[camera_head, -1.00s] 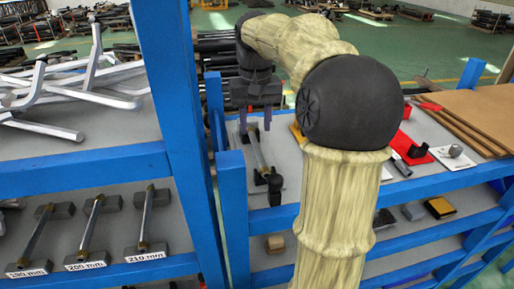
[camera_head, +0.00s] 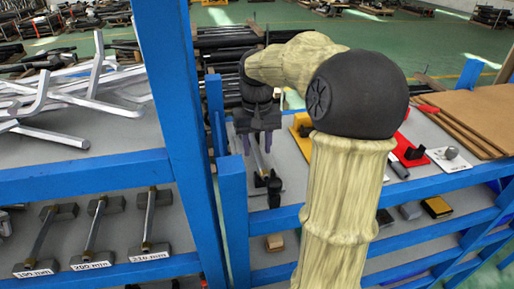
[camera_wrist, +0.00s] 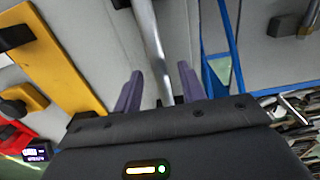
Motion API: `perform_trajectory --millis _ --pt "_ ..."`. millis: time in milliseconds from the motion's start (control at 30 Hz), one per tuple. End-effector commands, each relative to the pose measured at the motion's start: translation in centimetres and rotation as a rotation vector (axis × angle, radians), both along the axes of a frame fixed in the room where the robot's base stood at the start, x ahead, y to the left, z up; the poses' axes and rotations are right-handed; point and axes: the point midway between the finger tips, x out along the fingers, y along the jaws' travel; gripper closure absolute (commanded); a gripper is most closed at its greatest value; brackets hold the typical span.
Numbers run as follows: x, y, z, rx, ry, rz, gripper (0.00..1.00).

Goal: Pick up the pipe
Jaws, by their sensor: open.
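The pipe (camera_wrist: 152,42) is a thin silvery rod lying on the grey shelf. In the wrist view it runs from the top edge down between the two purple fingers of my gripper (camera_wrist: 159,72). The fingers are open, one on each side of the pipe, with gaps visible. In the head view my gripper (camera_head: 257,143) points down over the pipe (camera_head: 261,162), hiding its far part. A black holder (camera_head: 274,188) stands at the pipe's near end. I cannot tell the exact height of the fingertips above the shelf.
A blue post (camera_head: 232,205) stands close left of the pipe, with a blue shelf rail (camera_head: 330,217) in front. A yellow plate (camera_wrist: 58,60) lies beside the pipe. Red and white plates with small parts lie farther right. Silvery bars (camera_head: 70,95) fill the left shelf.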

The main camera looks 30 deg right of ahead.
Motion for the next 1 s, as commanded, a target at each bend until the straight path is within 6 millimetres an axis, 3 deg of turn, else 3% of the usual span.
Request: perform_trajectory --millis 533,733,1000 --pt "0.01 -0.02 -0.13 0.000 -0.001 0.000 0.59" --pt "0.01 -0.02 -0.12 -0.001 -0.001 0.000 0.99" --pt "0.02 -0.03 -0.07 -0.002 -0.002 -0.001 1.00"
